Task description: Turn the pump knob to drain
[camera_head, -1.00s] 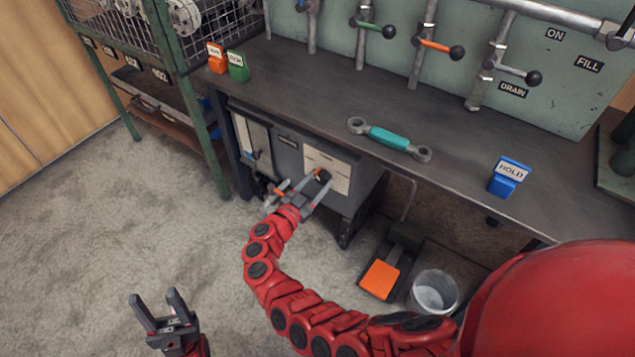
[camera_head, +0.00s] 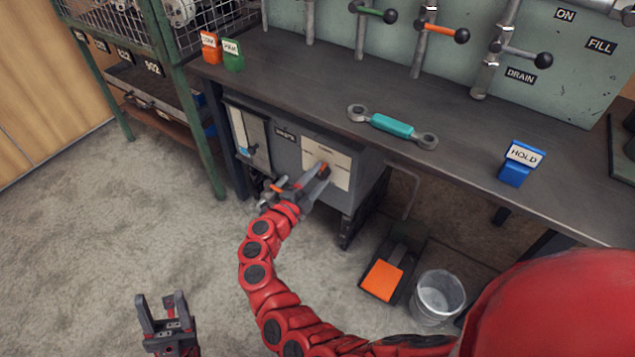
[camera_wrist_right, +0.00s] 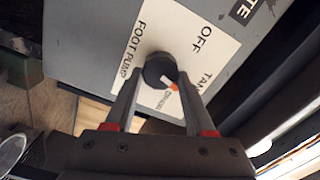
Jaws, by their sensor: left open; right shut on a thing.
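The pump knob (camera_wrist_right: 158,70) is round and black with a white and orange pointer. In the right wrist view it sits on a white label plate (camera_wrist_right: 190,35) reading OFF, FOOT PUMP and TAN, partly cut off. The pointer aims to the lower right, towards small lettering I cannot read for sure. My right gripper (camera_head: 316,180) is shut on the knob, one finger on each side. In the head view the plate is on the front of a grey box (camera_head: 287,155) under the bench, and my fingers largely hide the knob. My left gripper (camera_head: 161,300) is open and empty above the floor.
The bench (camera_head: 300,100) overhangs the box. An orange pedal (camera_head: 383,280) and a bucket (camera_head: 437,297) stand on the floor to the right.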

